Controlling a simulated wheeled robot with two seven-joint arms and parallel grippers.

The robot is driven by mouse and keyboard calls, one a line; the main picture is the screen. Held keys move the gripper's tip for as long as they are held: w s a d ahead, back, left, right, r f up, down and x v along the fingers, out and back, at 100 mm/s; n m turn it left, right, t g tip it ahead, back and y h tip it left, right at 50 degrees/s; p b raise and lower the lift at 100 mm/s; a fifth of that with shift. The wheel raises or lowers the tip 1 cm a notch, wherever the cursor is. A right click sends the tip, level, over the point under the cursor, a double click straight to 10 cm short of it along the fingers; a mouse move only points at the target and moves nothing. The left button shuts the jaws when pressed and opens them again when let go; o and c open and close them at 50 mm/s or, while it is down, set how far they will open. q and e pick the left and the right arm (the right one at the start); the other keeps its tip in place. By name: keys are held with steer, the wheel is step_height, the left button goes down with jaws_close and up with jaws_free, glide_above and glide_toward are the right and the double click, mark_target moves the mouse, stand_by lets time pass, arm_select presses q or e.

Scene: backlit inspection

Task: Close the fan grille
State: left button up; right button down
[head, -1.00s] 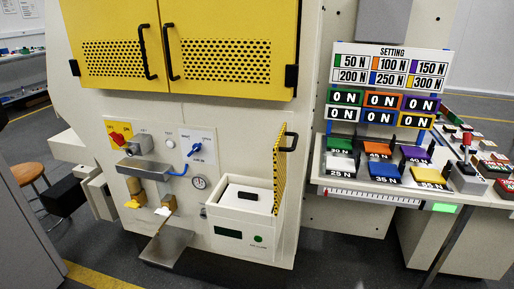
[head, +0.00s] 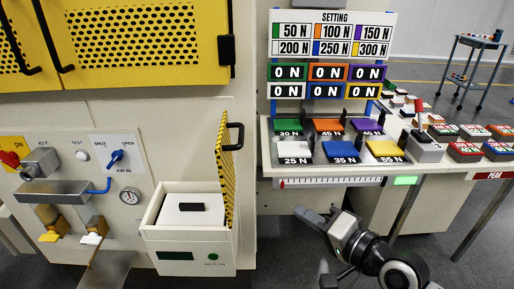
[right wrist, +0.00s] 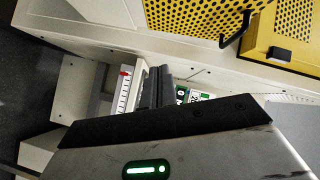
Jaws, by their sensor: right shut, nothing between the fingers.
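The fan grille is a yellow perforated panel (head: 226,165) with a black handle (head: 235,135). It stands open, upright along the right side of a white box (head: 190,235) with a green button. A white block with a black bar (head: 191,207) shows inside the box. My right gripper (head: 303,213) is shut and empty, right of the box and grille and apart from them, in front of the bench. Its closed fingers also show in the right wrist view (right wrist: 155,88). My left gripper is not in view.
A yellow cabinet (head: 120,75) overhangs the box. Left of the box are a blue lever (head: 115,157), a gauge (head: 129,196) and a metal tray. On the right, a bench (head: 275,165) carries coloured weight blocks below a setting board (head: 333,35).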

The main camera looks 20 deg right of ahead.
step_height(320, 180, up, 10)
steer(key=w+d+m+t+y, duration=0.2)
steer(key=m+y, duration=0.1)
steer(key=m, duration=0.2)
arm_select(q)
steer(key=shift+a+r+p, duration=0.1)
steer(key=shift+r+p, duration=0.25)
steer(key=shift+p, duration=0.95)
arm_select(e)
steer(key=s+a+x, duration=0.1)
steer(key=a+x, duration=0.1)
steer(key=x, duration=1)
steer(key=shift+a, duration=0.35)
steer(key=shift+w, duration=0.15)
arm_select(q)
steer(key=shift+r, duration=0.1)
